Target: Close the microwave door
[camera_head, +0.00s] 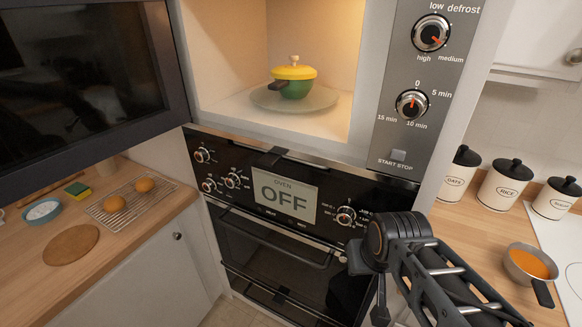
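The microwave door (85,75) stands wide open, swung out to the left of the microwave (225,60). It has a dark glass panel in a dark frame. The lit cavity is exposed, with a green pot with a yellow lid (293,80) on the round glass plate (330,97). The control panel with two dials (430,75) is right of the cavity. My gripper (367,275) is at the lower right, in front of the oven and well away from the door. Its fingers are dark and seen at an angle, so their opening is unclear.
Below the microwave is an oven (285,200) with a display reading OFF. The left counter holds a rack with two buns (130,200), a bowl (43,211) and a round board (66,245). White canisters (500,187) and an orange-filled pan (528,266) stand on the right counter.

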